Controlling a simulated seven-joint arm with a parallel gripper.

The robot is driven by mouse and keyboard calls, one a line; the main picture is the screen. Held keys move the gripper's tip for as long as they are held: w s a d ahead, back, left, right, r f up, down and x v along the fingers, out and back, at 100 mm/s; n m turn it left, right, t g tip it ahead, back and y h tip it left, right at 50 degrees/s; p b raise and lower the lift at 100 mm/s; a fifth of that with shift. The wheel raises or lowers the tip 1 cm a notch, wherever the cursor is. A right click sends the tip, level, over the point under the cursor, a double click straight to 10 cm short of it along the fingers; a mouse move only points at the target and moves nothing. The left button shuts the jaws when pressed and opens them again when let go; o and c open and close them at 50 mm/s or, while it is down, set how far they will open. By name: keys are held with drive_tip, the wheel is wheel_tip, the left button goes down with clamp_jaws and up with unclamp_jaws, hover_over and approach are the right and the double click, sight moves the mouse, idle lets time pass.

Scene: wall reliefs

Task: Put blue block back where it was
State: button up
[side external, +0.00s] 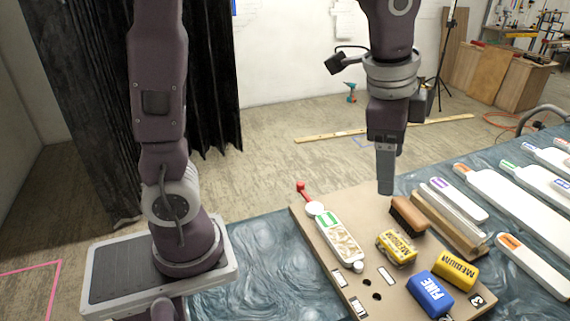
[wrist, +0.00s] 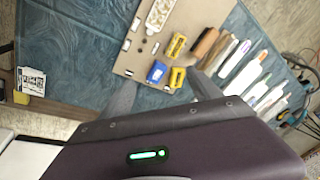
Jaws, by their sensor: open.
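The blue block (side external: 430,294), marked FINE, rests on the tan board (side external: 362,208) near its front edge. It also shows in the wrist view (wrist: 157,72). A yellow block (side external: 455,270) marked MEDIUM sits beside it to the right, and another yellow block (side external: 396,248) lies farther back. My gripper (side external: 385,188) hangs above the back part of the board, pointing down, clear of all blocks. In the wrist view my gripper (wrist: 164,92) has its fingers spread apart with nothing held between them.
Several white bars (side external: 495,190) fill the blue table's right side. The board has dark holes and small slots.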

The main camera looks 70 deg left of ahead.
drive_tip(key=s+a+n+t, duration=0.2)
drive_tip(key=s+a+n, duration=0.3)
drive_tip(key=s, duration=1.3)
drive_tip(key=n, duration=0.4)
drive_tip(key=shift+r+t, duration=0.3)
drive_tip(key=shift+t, duration=0.1)
